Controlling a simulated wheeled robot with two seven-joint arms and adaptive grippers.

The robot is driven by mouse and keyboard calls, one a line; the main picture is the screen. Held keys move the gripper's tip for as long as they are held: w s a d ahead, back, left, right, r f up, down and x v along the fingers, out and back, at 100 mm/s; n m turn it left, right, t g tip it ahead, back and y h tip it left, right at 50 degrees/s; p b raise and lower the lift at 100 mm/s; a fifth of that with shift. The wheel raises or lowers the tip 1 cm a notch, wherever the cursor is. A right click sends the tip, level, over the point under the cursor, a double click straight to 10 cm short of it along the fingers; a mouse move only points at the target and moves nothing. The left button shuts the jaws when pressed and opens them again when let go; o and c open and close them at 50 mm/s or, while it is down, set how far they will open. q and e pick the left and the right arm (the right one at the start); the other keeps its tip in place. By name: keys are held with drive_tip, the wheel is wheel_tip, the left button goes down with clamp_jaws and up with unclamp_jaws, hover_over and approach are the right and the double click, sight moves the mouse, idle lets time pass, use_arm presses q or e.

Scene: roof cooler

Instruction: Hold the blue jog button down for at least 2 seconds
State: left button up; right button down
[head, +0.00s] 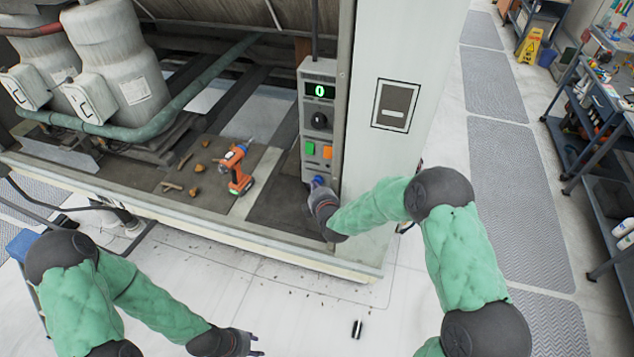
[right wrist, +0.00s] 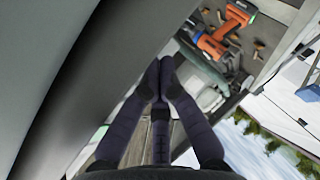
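The grey control panel (head: 304,96) hangs on the pillar of the unit in the head view. Its display (head: 320,91) shows a green 0. The blue jog button (head: 318,180) is at the panel's lower end, partly hidden by my right gripper. My right gripper (head: 314,190) is at the blue button; I cannot tell whether it touches or presses it. In the right wrist view its fingers (right wrist: 160,72) meet at the tips with nothing between them, and the button is not visible. My left gripper (head: 258,345) is low in the head view, empty, with its fingertips apart.
A black knob (head: 319,121), green button (head: 310,149) and orange button (head: 327,152) sit above the blue one. An orange drill (head: 238,170) lies on the deck left of the panel. The white pillar (head: 395,60) stands close right. A small black cylinder (head: 357,328) is on the floor.

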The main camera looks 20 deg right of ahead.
drive_tip(key=shift+w+d+r, duration=0.25)
drive_tip(key=shift+d+r, duration=0.05)
drive_tip(key=shift+r, duration=0.15)
idle(0.8)
drive_tip(key=shift+s+a, duration=0.1)
drive_tip(key=shift+s+a+f+p, duration=0.1)
drive_tip(key=shift+s+a, duration=0.4)
drive_tip(key=shift+s, duration=0.25)
drive_tip(key=shift+s+a+f+p, duration=0.15)
drive_tip(key=shift+s+a, duration=0.4)
drive_tip(key=shift+s, duration=0.25)
drive_tip(key=shift+s+a+f+p, duration=0.1)
drive_tip(key=shift+s+a, duration=0.4)
drive_tip(key=shift+s, duration=0.25)
